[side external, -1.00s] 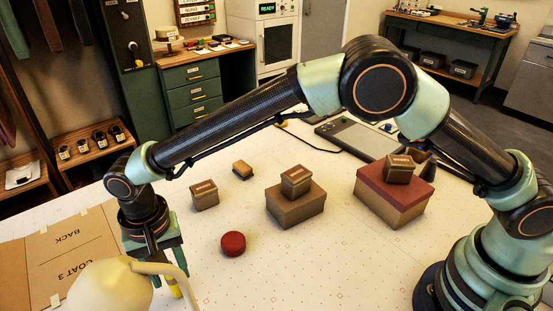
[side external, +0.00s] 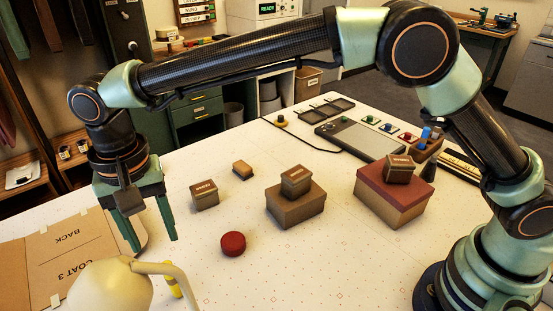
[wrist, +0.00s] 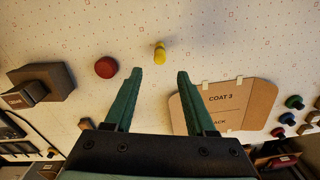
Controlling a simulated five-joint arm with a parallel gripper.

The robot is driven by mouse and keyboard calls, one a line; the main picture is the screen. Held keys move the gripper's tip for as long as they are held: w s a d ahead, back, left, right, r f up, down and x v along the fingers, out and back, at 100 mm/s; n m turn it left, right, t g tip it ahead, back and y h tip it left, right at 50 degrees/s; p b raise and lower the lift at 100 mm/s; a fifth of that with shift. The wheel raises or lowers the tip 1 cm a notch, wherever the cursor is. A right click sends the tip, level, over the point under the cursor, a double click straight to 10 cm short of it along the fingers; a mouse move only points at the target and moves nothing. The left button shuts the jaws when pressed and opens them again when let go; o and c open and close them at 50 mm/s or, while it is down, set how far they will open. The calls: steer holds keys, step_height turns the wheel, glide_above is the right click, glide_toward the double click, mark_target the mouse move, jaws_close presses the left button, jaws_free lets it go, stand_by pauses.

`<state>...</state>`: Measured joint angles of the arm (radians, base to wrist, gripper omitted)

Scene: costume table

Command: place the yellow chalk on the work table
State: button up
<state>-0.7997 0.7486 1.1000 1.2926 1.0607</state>
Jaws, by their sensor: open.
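The yellow chalk (side external: 173,284) is on the white work table (side external: 300,260), partly hidden behind a cream lamp-like shape in the side view. It appears to stand on end. In the wrist view the chalk (wrist: 160,52) is on the pale dotted table top, just beyond the fingertips and between their lines. My gripper (side external: 155,244) is open and empty, raised above the table over the chalk. Its two green fingers are spread apart in the wrist view (wrist: 159,73), with nothing between them.
A red disc (side external: 233,244) lies right of the chalk. The COAT 3 cardboard (side external: 55,247) lies left. A cream rounded object (side external: 108,286) stands in front. Several brown boxes (side external: 295,206) stand farther right. The front middle of the table is clear.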

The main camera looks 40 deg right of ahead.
steer(key=w+d+r+t, duration=0.1)
steer(key=d+r, duration=0.3)
steer(key=d, duration=0.3)
steer(key=d+r+n+t+y, duration=0.1)
steer(key=d+r, duration=0.3)
steer(key=d, duration=0.3)
steer(key=w+d+r, duration=0.1)
steer(key=d+r, duration=0.2)
steer(key=d, duration=0.4)
steer(key=s+d+f+n+t, duration=0.1)
steer(key=s+d, duration=0.4)
steer(key=d, duration=0.3)
steer(key=s+d+f+n+t+h, duration=0.1)
steer(key=s+d+t, duration=0.1)
steer(key=s+d, duration=0.3)
steer(key=d, duration=0.4)
steer(key=shift+s+f+t, duration=0.2)
steer(key=shift+s+t, duration=0.05)
steer(key=shift+t, duration=0.05)
